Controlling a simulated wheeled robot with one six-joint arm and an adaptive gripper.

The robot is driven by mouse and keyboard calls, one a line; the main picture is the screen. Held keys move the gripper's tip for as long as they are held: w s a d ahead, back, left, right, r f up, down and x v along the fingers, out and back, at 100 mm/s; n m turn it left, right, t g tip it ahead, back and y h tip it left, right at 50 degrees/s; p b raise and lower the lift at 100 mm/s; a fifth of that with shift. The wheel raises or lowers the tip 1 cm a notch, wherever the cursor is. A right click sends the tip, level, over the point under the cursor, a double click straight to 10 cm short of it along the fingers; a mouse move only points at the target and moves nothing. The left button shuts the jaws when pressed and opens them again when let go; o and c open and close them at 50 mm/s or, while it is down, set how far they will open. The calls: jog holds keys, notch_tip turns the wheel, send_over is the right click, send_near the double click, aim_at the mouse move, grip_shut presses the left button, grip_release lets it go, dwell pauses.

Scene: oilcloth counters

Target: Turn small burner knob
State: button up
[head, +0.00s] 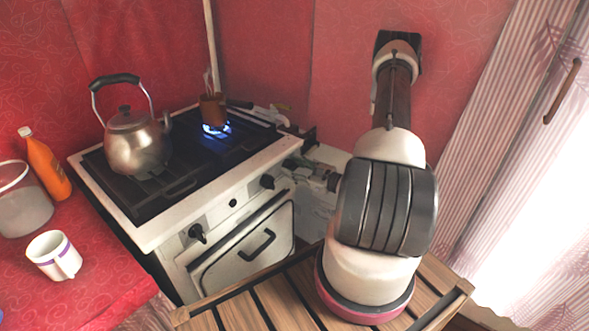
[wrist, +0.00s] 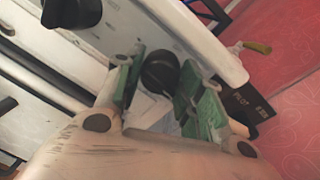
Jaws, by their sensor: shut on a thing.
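The white stove (head: 215,200) has a front panel with a large knob (head: 197,233) at the left, a small dark button (head: 232,203) and another knob (head: 267,181) further right. My gripper (head: 296,164) is at the right end of this panel and hides what it holds in the head view. In the wrist view, a round black knob (wrist: 160,69) sits between the green pads of my gripper (wrist: 161,80), which is shut on it. Another dark knob (wrist: 72,12) shows to its left. I cannot read the knob's angle.
A blue flame (head: 216,130) burns under a small brown pot (head: 213,108) at the back burner. A steel kettle (head: 138,140) stands on the left of the hob. The oven handle (head: 257,245) sticks out below the panel. A mug (head: 54,257) and orange bottle (head: 47,165) stand left.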

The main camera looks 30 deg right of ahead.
jog(key=shift+d, duration=0.1)
jog(key=o, duration=1)
